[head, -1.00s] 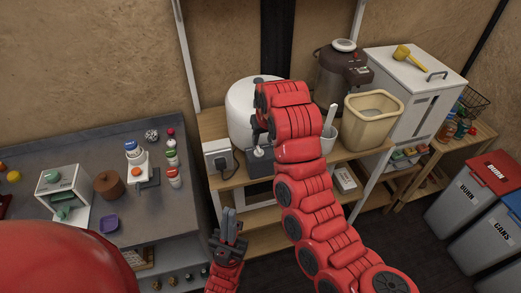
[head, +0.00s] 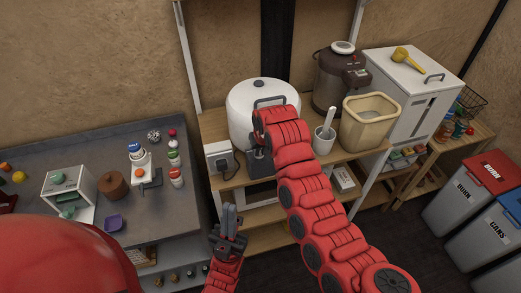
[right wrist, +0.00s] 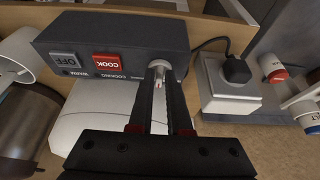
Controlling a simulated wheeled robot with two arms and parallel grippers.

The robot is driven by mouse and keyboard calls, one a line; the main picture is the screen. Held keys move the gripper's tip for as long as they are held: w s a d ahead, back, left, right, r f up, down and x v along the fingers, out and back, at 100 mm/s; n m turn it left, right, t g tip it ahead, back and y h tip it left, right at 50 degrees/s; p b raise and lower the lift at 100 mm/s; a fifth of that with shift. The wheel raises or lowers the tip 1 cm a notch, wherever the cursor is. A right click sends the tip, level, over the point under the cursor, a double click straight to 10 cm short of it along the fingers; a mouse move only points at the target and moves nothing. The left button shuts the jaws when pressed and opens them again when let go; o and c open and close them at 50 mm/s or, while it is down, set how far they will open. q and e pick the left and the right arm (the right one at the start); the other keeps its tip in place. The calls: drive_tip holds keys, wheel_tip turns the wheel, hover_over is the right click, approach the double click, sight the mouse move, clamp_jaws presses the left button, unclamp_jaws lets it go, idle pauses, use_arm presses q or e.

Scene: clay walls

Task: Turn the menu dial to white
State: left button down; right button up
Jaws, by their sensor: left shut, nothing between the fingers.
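A white rounded rice cooker (head: 245,105) with a grey control box stands on the wooden shelf. The dial's colour marks are hidden. My left gripper (head: 229,210) is shut and empty, low in front of the shelf.
A white socket box (head: 220,158) with a black plug and cord sits beside the control box. A grey counter (head: 75,150) lies left.

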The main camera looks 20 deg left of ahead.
clamp_jaws()
drive_tip(key=shift+w+f+n+b, duration=0.15)
drive_tip(key=shift+n+b, duration=0.15)
drive_tip(key=shift+b, duration=0.35)
drive_tip(key=n+b, duration=0.2)
drive_tip(key=b, duration=0.1)
drive_tip(key=n+g+y+b, duration=0.1)
drive_tip(key=shift+w+d+f+n+b, duration=0.1)
drive_tip(key=shift+w+d+n+b, duration=0.1)
drive_tip(key=shift+d+n+b, duration=0.15)
drive_tip(key=n+g+b, duration=0.1)
drive_tip(key=n+b, duration=0.1)
drive_tip(key=n, duration=0.1)
drive_tip(key=shift+w+y, duration=0.1)
drive_tip(key=shift+y, duration=0.2)
drive_tip(key=shift+w+r+n+g+b, duration=0.1)
drive_tip(key=shift+r+n+g+b, duration=0.25)
drive_tip(key=shift+n+b, duration=0.3)
drive_tip(key=shift+n, duration=0.3)
drive_tip(key=shift+o, duration=2.4)
unclamp_jaws()
drive_tip(key=shift+f, duration=0.1)
